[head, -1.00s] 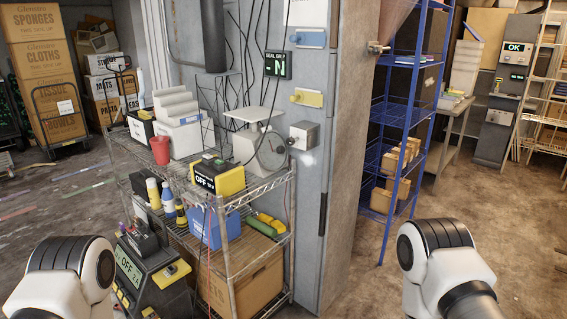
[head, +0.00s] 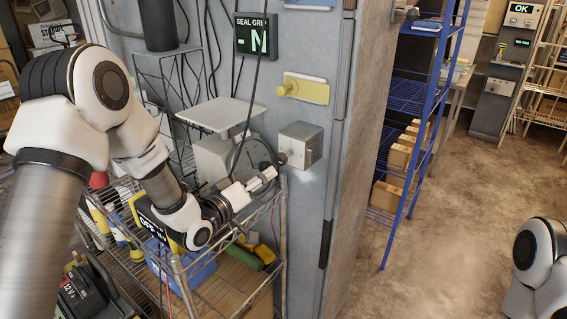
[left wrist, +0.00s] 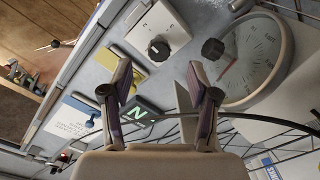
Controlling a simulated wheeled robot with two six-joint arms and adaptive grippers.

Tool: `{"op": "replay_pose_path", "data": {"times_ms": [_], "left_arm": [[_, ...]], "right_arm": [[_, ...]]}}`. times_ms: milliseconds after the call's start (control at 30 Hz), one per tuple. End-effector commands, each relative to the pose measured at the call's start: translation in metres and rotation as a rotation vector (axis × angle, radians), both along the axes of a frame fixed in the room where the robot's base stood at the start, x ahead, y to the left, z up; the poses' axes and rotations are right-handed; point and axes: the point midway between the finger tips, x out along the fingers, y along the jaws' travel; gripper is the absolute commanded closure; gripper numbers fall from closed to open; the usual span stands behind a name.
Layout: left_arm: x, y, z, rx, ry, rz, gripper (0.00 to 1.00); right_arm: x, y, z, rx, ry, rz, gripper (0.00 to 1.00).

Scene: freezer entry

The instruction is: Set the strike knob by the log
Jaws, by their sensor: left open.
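A grey metal box (head: 300,145) is fixed to the front of the grey door post. A dark knob (left wrist: 159,50) on its face shows clearly in the left wrist view; I take it as the strike knob, though its label is not readable. My left gripper (head: 268,176) is open and empty, just left of and below the box in the head view. In the left wrist view its two fingers (left wrist: 160,84) stand apart, with the knob ahead between their tips; I see no contact. In the head view the knob is small and partly lost against the scale. My right gripper is out of view.
A dial scale (head: 222,155) with its own black knob (left wrist: 212,48) stands beside the box on the wire shelf. A yellow plate with a knob (head: 303,88) and a green display (head: 254,37) are above. Thin cables hang nearby.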

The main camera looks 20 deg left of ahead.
Motion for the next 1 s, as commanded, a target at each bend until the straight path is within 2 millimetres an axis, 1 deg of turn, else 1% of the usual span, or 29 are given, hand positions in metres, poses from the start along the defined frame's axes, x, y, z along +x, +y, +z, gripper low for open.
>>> {"op": "replay_pose_path", "data": {"times_ms": [33, 100, 167, 300, 433, 567, 767, 867, 900, 933, 967, 1000], "left_arm": [[0.004, 0.000, 0.010, -0.016, -0.025, -0.007, 0.40], [0.011, -0.003, 0.016, -0.024, -0.034, -0.010, 0.40], [0.019, -0.006, 0.016, -0.021, -0.034, -0.011, 0.40], [0.045, -0.016, 0.016, -0.021, -0.031, -0.010, 0.40], [0.066, -0.023, 0.015, -0.020, -0.029, -0.010, 0.40], [0.075, -0.026, 0.013, -0.022, -0.029, -0.007, 0.40], [0.076, -0.026, 0.012, -0.023, -0.028, -0.006, 0.40], [0.076, -0.026, 0.012, -0.022, -0.028, -0.006, 0.72], [0.075, -0.026, 0.012, -0.022, -0.027, -0.007, 0.86], [0.076, -0.026, 0.012, -0.022, -0.027, -0.007, 0.97], [0.075, -0.026, 0.012, -0.022, -0.026, -0.006, 1.00], [0.075, -0.026, 0.012, -0.022, -0.026, -0.006, 1.00]], "right_arm": [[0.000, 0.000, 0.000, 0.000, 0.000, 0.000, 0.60], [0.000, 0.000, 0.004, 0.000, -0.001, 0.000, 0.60], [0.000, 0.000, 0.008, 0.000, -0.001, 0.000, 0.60], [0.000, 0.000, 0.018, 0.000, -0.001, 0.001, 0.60], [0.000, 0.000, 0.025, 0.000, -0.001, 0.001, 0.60], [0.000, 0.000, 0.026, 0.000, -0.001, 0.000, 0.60], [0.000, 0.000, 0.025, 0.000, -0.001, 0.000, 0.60], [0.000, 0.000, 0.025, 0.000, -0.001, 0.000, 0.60], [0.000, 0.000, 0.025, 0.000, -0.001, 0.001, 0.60], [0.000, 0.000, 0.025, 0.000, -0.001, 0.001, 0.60], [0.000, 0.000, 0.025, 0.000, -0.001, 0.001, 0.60], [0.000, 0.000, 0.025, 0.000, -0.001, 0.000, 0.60]]}}
